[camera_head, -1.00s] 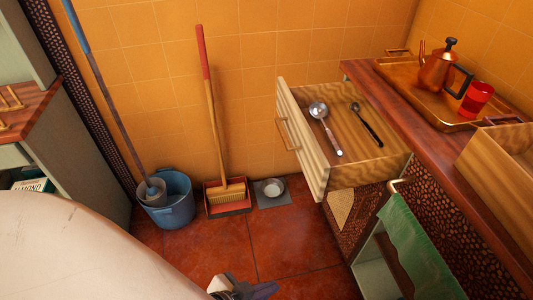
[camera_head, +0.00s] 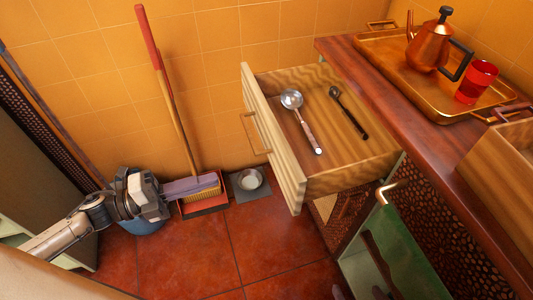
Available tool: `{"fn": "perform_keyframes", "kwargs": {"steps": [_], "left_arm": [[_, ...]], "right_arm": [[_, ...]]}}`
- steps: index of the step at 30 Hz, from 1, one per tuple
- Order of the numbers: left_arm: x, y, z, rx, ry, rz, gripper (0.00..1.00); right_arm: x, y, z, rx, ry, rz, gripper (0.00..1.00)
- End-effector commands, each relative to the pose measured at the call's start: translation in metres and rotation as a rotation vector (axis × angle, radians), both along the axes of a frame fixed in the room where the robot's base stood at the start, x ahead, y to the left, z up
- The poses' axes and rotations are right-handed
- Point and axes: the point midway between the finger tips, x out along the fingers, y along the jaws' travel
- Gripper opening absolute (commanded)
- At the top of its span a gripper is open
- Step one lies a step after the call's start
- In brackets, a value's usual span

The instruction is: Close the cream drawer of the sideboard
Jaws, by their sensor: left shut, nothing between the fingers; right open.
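The cream drawer (camera_head: 277,142) of the sideboard (camera_head: 437,150) is pulled well out, its cream front and bar handle (camera_head: 254,133) facing left. A ladle (camera_head: 303,122) and a dark-handled spoon (camera_head: 348,112) lie inside it. My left gripper (camera_head: 217,180) is shut and empty, low on the left, in front of the broom and bucket. It is left of the drawer front and apart from it. What look like the tips of my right gripper (camera_head: 360,292) show at the bottom edge, spread apart; the rest is out of view.
On the sideboard top are a tray (camera_head: 385,75) with a copper kettle (camera_head: 430,52) and red cup (camera_head: 476,82), and a wooden box (camera_head: 505,165). A broom (camera_head: 165,85) and a bowl (camera_head: 250,179) stand by the wall. The red floor before the drawer is clear.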

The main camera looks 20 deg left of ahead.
Motion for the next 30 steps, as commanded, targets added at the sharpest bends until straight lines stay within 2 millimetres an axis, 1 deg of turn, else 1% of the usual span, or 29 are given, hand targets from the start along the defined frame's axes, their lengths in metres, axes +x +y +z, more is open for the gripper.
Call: {"fn": "perform_keyframes", "kwargs": {"steps": [4,8,18,21,24,30], "left_arm": [[-0.001,-0.001,0.002,0.027,-0.03,-0.039,0.0],[0.007,-0.014,0.004,0.024,-0.033,-0.041,0.0],[0.048,-0.074,0.005,0.02,-0.033,-0.04,0.0],[0.058,-0.089,0.004,0.021,-0.032,-0.039,0.0],[0.066,-0.101,0.004,0.022,-0.031,-0.039,0.0],[0.075,-0.113,0.003,0.023,-0.028,-0.038,0.0]], "right_arm": [[-0.005,0.001,-0.004,0.001,0.011,0.002,0.68],[-0.006,0.001,-0.003,0.001,0.013,0.002,0.68],[-0.007,0.001,-0.001,-0.001,0.015,0.003,0.68],[-0.007,0.001,0.0,-0.001,0.015,0.003,0.68],[-0.007,0.001,0.001,-0.002,0.015,0.003,0.68],[-0.007,0.001,0.001,-0.002,0.016,0.002,0.68]]}}
